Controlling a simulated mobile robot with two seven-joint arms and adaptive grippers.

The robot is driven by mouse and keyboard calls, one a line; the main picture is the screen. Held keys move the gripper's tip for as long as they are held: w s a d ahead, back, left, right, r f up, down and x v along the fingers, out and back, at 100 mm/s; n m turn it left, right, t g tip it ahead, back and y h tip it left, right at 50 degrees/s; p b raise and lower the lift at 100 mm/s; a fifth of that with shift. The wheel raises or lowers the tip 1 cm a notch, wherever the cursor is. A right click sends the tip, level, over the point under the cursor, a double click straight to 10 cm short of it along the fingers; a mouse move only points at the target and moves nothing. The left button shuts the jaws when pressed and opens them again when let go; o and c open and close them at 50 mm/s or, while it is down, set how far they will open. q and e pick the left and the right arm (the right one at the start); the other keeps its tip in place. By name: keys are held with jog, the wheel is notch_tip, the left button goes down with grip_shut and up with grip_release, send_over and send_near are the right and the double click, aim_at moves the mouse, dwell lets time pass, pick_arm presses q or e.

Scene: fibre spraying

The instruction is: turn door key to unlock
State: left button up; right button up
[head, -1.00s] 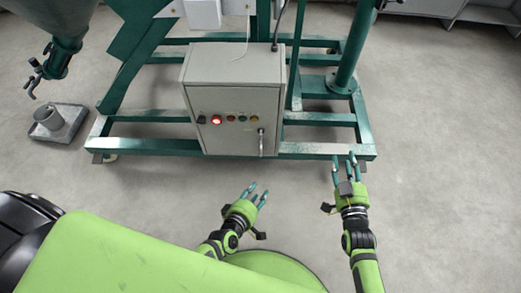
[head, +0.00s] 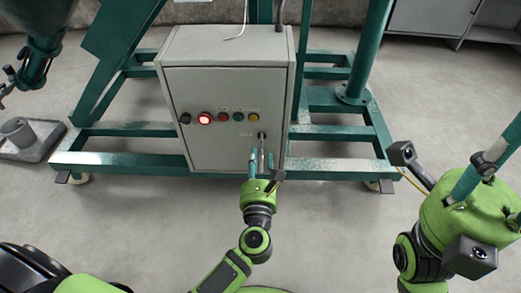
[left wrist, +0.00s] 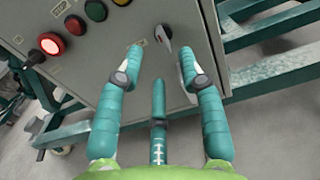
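The grey control cabinet (head: 225,85) stands on a green steel frame. The door key (head: 262,137) is in the lock at the lower right of its door. In the left wrist view the key (left wrist: 163,38) shows just beyond my fingertips, with a thin part hanging from it towards the right finger. My left gripper (head: 261,163) is directly below the key in the head view, fingers pointing at the door. In the left wrist view its fingers (left wrist: 160,68) are spread, with nothing between them. My right gripper (head: 492,165) is large at the right, away from the cabinet, partly cut off.
A lit red button (head: 205,118) and several other buttons sit in a row above the lock. Green frame beams (head: 340,165) run beside and below the cabinet. The grey floor (head: 340,235) between my arms is clear.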

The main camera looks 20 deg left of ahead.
aim_at(262, 140)
pick_arm(q)
jog(key=b+x, duration=0.1)
jog(key=x, duration=0.5)
jog(key=shift+c, duration=0.4)
grip_shut()
